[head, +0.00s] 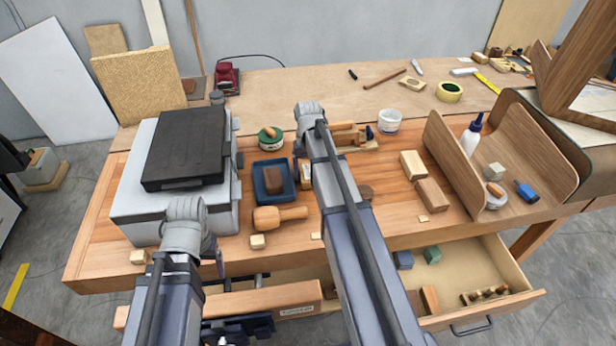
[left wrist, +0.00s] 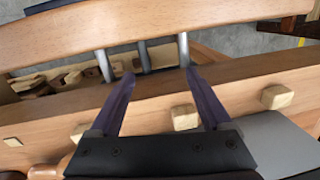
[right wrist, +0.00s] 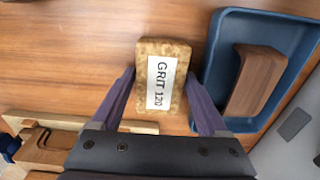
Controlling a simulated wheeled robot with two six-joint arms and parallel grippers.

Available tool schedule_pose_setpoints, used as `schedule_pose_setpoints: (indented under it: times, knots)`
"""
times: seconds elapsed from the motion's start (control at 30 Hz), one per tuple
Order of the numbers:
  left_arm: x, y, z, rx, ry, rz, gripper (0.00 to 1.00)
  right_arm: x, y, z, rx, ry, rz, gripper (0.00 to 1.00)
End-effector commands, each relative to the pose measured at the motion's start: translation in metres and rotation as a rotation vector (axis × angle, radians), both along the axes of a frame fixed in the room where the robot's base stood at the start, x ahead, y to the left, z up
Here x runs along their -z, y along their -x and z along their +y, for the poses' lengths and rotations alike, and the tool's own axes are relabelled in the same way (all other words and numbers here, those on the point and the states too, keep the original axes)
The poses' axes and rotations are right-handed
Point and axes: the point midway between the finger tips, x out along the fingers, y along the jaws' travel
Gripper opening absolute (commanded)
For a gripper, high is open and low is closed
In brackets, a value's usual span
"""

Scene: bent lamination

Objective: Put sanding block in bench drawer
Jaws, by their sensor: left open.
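The sanding block (right wrist: 163,78), cork-coloured with a white "GRIT 120" label, lies on the bench top in the right wrist view. My right gripper (right wrist: 160,72) is open, its fingers on either side of the block; I cannot tell whether they touch it. In the head view my right arm largely covers the block (head: 305,198), just right of the blue tray. The bench drawer (head: 463,258) stands open at the front right, holding a blue block, a green block and wooden pieces. My left gripper (left wrist: 160,75) is open and empty above the bench's front edge near the vise.
The blue tray (head: 258,188) holds a brown block. A wooden mallet (head: 279,217) lies in front of it. The vise's wooden jaw (head: 255,302) juts out at the front, left of the drawer. Wooden blocks (head: 432,195) and a bent wood form (head: 455,155) stand at the right.

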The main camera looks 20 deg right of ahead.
Motion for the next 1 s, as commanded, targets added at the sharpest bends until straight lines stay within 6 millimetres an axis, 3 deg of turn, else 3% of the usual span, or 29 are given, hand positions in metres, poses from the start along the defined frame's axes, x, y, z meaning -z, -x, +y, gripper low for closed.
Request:
schedule_pose_setpoints:
  times: [0.07,0.53,1.0]
  knots:
    - [0.000,0.000,0.000,0.000,0.000,0.000,0.82,0.000,0.000,0.000,0.000,0.000,0.000,0.67]
    - [0.000,0.000,0.000,0.000,0.000,0.000,0.82,0.000,0.000,0.000,0.000,0.000,0.000,0.14]
    - [-0.010,0.000,0.000,0.000,0.000,0.000,0.82,-0.010,0.000,0.000,0.000,0.000,0.000,0.13]
